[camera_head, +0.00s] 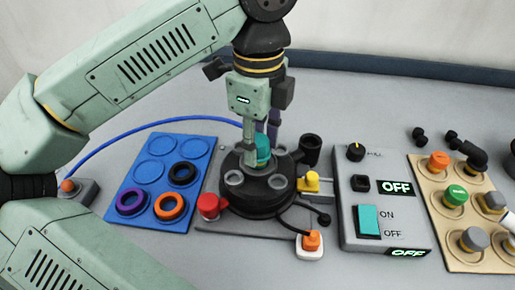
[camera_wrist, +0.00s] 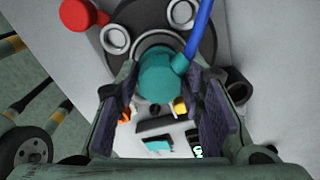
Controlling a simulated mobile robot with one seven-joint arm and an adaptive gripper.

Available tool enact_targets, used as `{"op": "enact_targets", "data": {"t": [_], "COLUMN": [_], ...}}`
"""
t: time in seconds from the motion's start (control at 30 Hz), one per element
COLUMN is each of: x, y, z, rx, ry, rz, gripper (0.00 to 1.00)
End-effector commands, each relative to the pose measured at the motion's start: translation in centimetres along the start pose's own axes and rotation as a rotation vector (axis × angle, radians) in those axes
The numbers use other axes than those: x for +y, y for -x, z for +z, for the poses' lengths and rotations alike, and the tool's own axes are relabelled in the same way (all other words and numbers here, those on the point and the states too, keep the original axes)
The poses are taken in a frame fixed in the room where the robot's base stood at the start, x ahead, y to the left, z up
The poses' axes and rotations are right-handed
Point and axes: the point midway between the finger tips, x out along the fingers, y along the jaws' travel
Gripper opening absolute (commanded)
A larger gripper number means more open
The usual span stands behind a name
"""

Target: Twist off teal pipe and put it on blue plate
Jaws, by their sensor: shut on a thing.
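The teal pipe (camera_head: 263,157) stands on the round black tank (camera_head: 258,196) in the middle of the table. My gripper (camera_head: 262,140) points down over the tank and is shut on the teal pipe. In the wrist view the teal pipe (camera_wrist: 160,76) sits between my two fingers, with a blue hose (camera_wrist: 199,29) at its side. Its lower end is hidden, so I cannot tell whether it is still seated. The blue plate (camera_head: 130,180) lies left of the tank. It has round recesses, some with black or orange rings, and others empty.
A red knob (camera_head: 209,206) and a yellow part (camera_head: 312,182) flank the tank. A grey switch box (camera_head: 385,220) reading OFF and a tan tray (camera_head: 449,235) with coloured caps stand to the right. The blue hose (camera_head: 150,125) arcs behind the blue plate.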

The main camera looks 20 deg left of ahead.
Motion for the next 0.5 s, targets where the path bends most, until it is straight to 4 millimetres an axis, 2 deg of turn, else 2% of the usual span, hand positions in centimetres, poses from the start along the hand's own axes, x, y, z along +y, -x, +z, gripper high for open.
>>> {"op": "enact_targets", "data": {"t": [0.5], "x": [0.0], "y": [1.12], "z": [0.0], "rx": [0.0], "ry": [0.0], "rz": [-0.001], "gripper": [0.0]}}
